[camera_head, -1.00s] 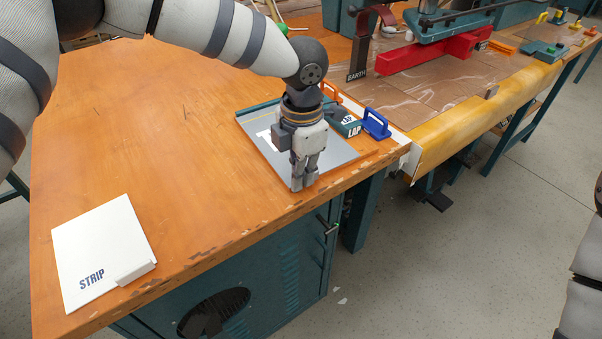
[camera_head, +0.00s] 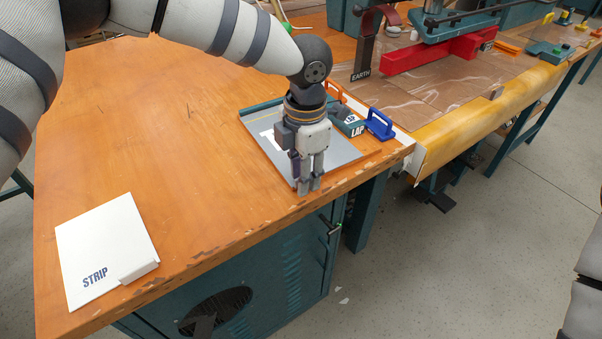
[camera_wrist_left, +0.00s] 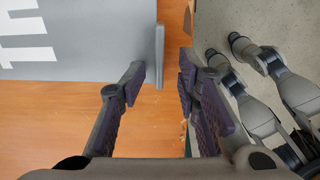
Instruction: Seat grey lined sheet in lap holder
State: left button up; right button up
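The grey sheet (camera_head: 338,152) lies flat at the right front corner of the wooden table. A white patch and a yellow line show on it. In the wrist view the sheet (camera_wrist_left: 95,45) has white marks and a raised grey tab (camera_wrist_left: 160,55) at its edge. A teal rail (camera_head: 262,108) runs along its back edge, and a teal block marked LAP (camera_head: 349,127) stands at its far right. I cannot tell whether the sheet is fully against them. My left gripper (camera_head: 310,186) points down at the sheet's front edge. In the wrist view it is open (camera_wrist_left: 160,82), empty, with the tab between and ahead of its fingers.
A white STRIP plate (camera_head: 108,250) with a lip lies at the table's left front. Blue (camera_head: 379,124) and orange (camera_head: 336,91) handled pieces stand by the LAP block. A red bar (camera_head: 430,52) and an EARTH post (camera_head: 364,45) stand behind. The table's middle is clear.

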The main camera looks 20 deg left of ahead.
pick_arm(q)
jog(key=shift+s+d+r, duration=0.15)
jog(key=shift+d+r, duration=0.05)
jog(key=shift+r, duration=0.6)
jog(key=shift+s+d+r, duration=0.15)
jog(key=shift+r, duration=0.65)
jog(key=s+d+r, duration=0.3)
jog(key=s+d, duration=0.2)
jog(key=d, duration=0.1)
jog(key=shift+s, duration=0.15)
pick_arm(e)
jog(key=shift+w+r, duration=0.4)
jog(key=shift+w, duration=0.05)
